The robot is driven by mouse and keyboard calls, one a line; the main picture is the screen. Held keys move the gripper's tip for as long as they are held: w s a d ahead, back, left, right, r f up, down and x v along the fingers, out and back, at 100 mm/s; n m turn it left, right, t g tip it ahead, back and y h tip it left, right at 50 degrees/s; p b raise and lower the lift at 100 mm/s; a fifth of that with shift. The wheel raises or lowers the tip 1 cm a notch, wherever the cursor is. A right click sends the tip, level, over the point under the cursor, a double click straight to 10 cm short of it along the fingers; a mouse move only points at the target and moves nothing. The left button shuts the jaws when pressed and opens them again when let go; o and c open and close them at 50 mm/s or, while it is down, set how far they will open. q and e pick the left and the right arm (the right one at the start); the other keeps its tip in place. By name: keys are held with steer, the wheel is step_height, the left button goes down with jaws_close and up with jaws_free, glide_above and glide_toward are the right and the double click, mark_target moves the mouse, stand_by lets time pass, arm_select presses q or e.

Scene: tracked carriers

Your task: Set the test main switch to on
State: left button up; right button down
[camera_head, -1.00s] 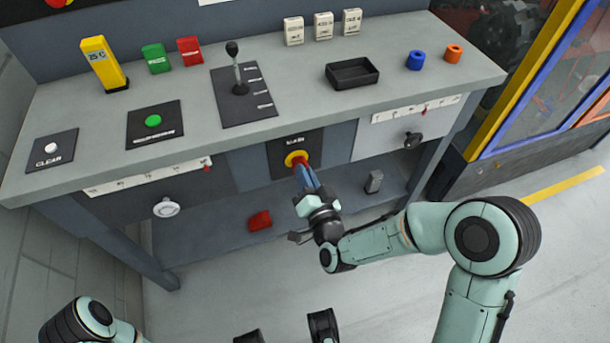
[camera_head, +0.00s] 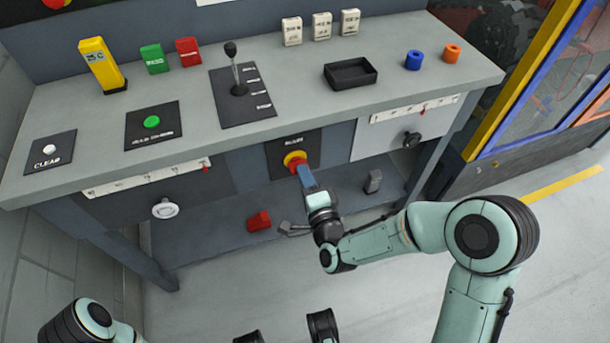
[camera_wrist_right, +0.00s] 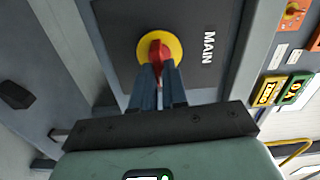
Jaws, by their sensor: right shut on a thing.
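The main switch (camera_head: 295,160) is a red handle on a yellow disc, on a dark plate on the front of the bench. In the right wrist view the red handle (camera_wrist_right: 158,52) stands in front of the yellow disc, beside the word MAIN. My right gripper (camera_head: 302,170) is at the switch, its blue fingers shut on the red handle. In the right wrist view the fingertips (camera_wrist_right: 159,70) hold the handle from both sides and hide its lower part.
The bench top (camera_head: 180,95) above holds a lever (camera_head: 235,75), a green button (camera_head: 151,122), a black tray (camera_head: 350,73) and several small blocks. A white knob (camera_head: 166,208) and a dark knob (camera_head: 412,140) stick out either side of the switch. A red block (camera_head: 258,221) lies on the lower shelf.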

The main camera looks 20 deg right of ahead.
steer(key=shift+m, duration=0.4)
steer(key=c, duration=1.2)
jaws_free()
steer(key=shift+o, duration=0.2)
